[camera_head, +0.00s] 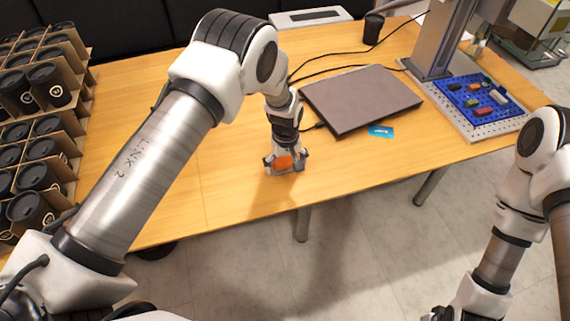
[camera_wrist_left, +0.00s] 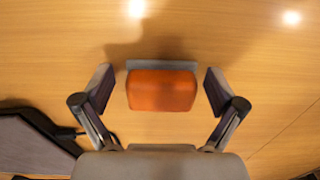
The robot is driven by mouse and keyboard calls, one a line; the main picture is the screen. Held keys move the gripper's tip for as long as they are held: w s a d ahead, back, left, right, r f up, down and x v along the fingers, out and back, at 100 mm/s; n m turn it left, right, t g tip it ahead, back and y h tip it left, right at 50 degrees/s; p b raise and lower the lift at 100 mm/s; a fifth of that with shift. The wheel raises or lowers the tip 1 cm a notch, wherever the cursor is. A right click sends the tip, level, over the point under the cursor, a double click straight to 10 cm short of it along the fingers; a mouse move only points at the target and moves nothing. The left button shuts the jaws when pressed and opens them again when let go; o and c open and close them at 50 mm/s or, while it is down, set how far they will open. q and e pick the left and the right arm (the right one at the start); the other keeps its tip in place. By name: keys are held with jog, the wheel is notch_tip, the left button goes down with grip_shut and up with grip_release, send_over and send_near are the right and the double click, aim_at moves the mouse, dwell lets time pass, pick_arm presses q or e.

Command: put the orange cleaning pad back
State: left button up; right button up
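The orange cleaning pad (camera_head: 284,162) is at the front of the wooden table, between the fingers of my left gripper (camera_head: 285,158). In the left wrist view the orange pad (camera_wrist_left: 162,91) is a rounded orange block with a grey strip along its far edge. The two fingers of my left gripper (camera_wrist_left: 157,88) stand spread on either side of it, with a gap on both sides. The pad seems to rest on the table. My right arm shows at the right edge of the head view; its gripper is out of frame.
A closed grey laptop (camera_head: 360,98) and a blue card (camera_head: 380,131) lie right of the left gripper. A blue board (camera_head: 455,92) with small coloured parts sits under the marker's column. Cup racks (camera_head: 75,120) stand left. A black cup (camera_head: 373,28) stands behind.

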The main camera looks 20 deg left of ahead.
aim_at(285, 163)
pick_arm(q)
jog(key=shift+a, duration=0.1)
notch_tip(285, 163, up, 12)
jog(key=b, duration=0.1)
jog(key=shift+b, duration=0.4)
jog(key=shift+r, duration=0.1)
dwell(1.0)
